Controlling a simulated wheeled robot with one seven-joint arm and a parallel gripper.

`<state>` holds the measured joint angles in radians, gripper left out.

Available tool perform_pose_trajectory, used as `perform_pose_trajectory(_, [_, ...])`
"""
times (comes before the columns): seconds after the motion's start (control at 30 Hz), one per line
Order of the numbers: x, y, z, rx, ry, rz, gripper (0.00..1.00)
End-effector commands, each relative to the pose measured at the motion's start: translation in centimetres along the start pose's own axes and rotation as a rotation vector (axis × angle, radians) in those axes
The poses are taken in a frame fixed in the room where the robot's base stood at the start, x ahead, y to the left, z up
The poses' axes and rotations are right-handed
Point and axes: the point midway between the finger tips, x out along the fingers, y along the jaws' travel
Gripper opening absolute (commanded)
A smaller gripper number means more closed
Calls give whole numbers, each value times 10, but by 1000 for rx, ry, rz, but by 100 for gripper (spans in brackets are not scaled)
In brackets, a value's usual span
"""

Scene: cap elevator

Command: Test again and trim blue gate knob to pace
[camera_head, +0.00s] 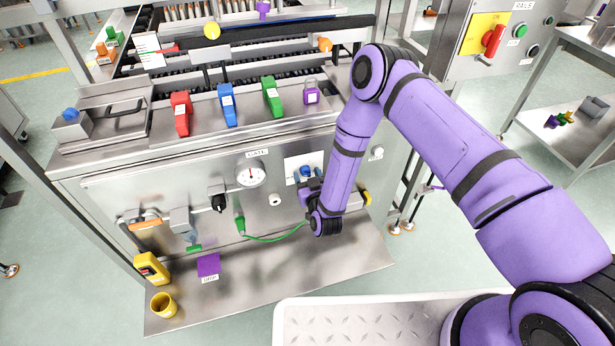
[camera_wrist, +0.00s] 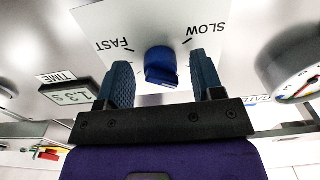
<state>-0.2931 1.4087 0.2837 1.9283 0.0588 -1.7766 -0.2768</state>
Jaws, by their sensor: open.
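The blue gate knob (camera_wrist: 161,68) sits on a white plate (camera_wrist: 185,20) marked FAST and SLOW, which appear upside down in the wrist view. In the head view the blue knob (camera_head: 306,172) is on the machine's front panel. My gripper (camera_wrist: 160,60) is open, with one finger on each side of the knob. Gaps show between the fingers and the knob, so it is not gripped. A TIME display (camera_wrist: 70,97) left of the fingers seems to read 1.3 s. In the head view my gripper (camera_head: 306,186) is at the panel, partly hidden by my arm.
A round gauge (camera_head: 251,174) is left of the knob, under a GATE label. Red (camera_head: 181,112), blue (camera_head: 228,104) and green (camera_head: 272,96) handles stand on the deck above. A yellow cup (camera_head: 163,305) and a purple block (camera_head: 208,265) are on the lower shelf, whose right part is clear.

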Motion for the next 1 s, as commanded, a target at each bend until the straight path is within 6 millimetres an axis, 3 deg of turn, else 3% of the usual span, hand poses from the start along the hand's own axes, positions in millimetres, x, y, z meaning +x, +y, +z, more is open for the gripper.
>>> perform_pose_trajectory(0.17, [0, 0, 0, 0, 0, 0, 61])
perform_pose_trajectory(0.4, [0, 0, 0, 0, 0, 0, 12])
perform_pose_trajectory(1.0, [-1, 1, 1, -208, -2, 1, 12])
